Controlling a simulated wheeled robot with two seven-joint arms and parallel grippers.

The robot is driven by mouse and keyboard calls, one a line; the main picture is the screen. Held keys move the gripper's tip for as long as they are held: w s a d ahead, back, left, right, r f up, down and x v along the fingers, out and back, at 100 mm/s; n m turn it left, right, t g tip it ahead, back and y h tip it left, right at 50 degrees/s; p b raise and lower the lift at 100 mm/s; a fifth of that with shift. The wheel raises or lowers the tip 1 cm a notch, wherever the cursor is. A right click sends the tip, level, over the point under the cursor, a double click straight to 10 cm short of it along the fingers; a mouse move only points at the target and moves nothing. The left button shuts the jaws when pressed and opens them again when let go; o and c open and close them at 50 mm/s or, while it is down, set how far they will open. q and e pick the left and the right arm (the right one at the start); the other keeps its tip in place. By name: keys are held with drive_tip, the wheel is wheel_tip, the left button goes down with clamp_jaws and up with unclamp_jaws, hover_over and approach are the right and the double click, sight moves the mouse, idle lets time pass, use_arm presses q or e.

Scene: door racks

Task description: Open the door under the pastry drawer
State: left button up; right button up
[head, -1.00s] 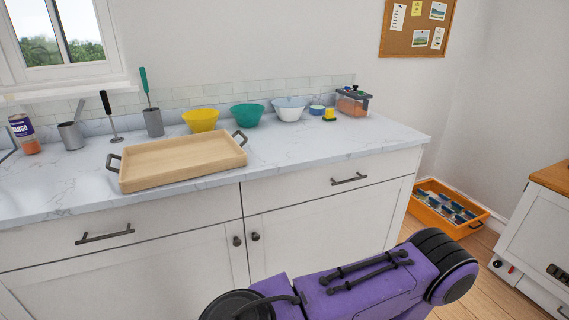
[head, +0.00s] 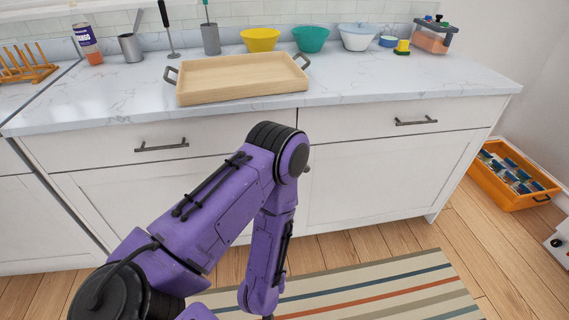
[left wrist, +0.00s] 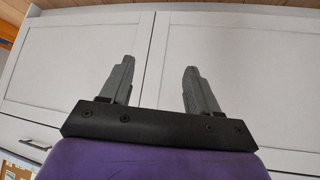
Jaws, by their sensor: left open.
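Two white cabinet doors meet under the counter in the head view, a left door (head: 120,195) and a right door (head: 370,180). Above them are a left drawer with a bar handle (head: 162,146) and a right drawer with a bar handle (head: 416,121). No label shows which one is the pastry drawer. A dark knob (head: 307,168) shows beside my left arm's elbow. My left gripper (left wrist: 157,66) is open and empty in the left wrist view, facing the seam between two shut doors. Its hand is out of the head view. My right gripper is not in view.
A wooden tray (head: 240,82) with dark handles rests on the marble counter (head: 400,85), with bowls and utensils behind it. An orange crate (head: 510,180) is on the floor at right. A striped rug (head: 410,290) lies before the cabinet.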

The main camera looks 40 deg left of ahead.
use_arm(q)
drive_tip(key=w+f+t+y+b, duration=0.1)
drive_tip(key=w+f+t+b, duration=0.1)
drive_tip(key=w, duration=0.4)
drive_tip(key=w+f+t+y+b, duration=0.1)
drive_tip(key=w+f+b, duration=0.15)
drive_tip(key=w, duration=0.35)
drive_tip(key=w+a+r+n+t+y+b, duration=0.1)
drive_tip(key=w+r+n+y+b, duration=0.15)
drive_tip(key=w, duration=0.35)
drive_tip(key=w+a+r+n+t+y+b, duration=0.1)
drive_tip(key=w+r+t+y+b, duration=0.1)
drive_tip(key=w+r+b, duration=0.3)
drive_tip(key=w+a+r+n+g+y+b, duration=0.1)
drive_tip(key=w+a+r+n+y+b, duration=0.1)
drive_tip(key=w+a, duration=0.8)
wheel_tip(320, 180, up, 2)
drive_tip(key=shift+w+a+r+y+b, duration=0.2)
drive_tip(key=shift+w+a+y+b, duration=0.3)
drive_tip(key=shift+w, duration=0.3)
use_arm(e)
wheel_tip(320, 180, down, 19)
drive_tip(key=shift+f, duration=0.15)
use_arm(q)
drive_tip(key=shift+d+n, duration=0.1)
drive_tip(key=shift+n, duration=0.15)
